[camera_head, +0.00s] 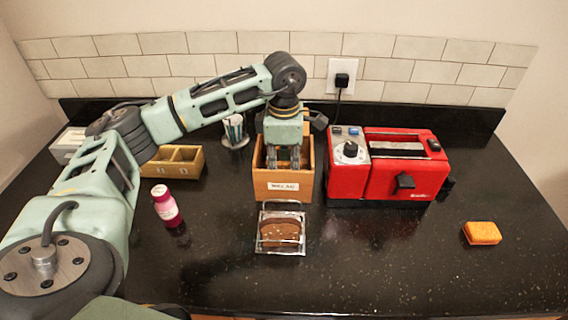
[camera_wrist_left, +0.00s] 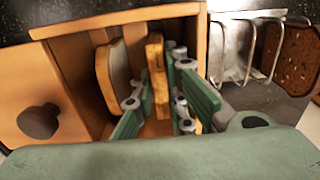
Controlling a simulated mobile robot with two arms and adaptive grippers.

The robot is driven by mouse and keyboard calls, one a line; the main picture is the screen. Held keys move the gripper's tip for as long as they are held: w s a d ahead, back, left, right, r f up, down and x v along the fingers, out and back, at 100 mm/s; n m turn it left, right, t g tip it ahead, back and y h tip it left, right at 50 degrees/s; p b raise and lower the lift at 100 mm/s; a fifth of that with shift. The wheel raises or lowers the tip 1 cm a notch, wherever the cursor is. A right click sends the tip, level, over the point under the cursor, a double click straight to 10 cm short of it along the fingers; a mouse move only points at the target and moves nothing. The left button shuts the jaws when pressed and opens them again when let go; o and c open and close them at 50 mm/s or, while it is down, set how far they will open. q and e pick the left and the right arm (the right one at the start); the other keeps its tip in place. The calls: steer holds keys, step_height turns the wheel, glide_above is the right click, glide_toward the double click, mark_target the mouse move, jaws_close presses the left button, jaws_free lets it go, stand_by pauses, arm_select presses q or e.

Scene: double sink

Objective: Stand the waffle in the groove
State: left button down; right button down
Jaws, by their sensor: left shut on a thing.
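My left gripper (camera_head: 284,160) reaches down into the open wooden box (camera_head: 283,185) at the middle of the counter. In the left wrist view its fingers (camera_wrist_left: 160,90) are shut on the waffle (camera_wrist_left: 156,68), a thin golden slice standing on edge in the box. The head view does not show the waffle clearly. A metal wire toast rack (camera_head: 280,247) with grooves stands just in front of the box, and also shows in the wrist view (camera_wrist_left: 243,50). A dark brown bread slice (camera_head: 279,233) stands in its front part. My right gripper is out of view.
A pale bread slice (camera_wrist_left: 113,75) stands beside the waffle in the box. A red toaster (camera_head: 398,165) is close on the right. The front right counter is clear.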

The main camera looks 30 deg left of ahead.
arm_select(q)
steer(key=c, duration=1.8)
jaws_free()
steer(key=shift+o, duration=0.6)
steer(key=shift+f, duration=0.1)
steer(key=shift+c, duration=0.7)
steer(key=shift+o, duration=1.4)
steer(key=shift+f, duration=0.1)
steer(key=shift+s, duration=0.1)
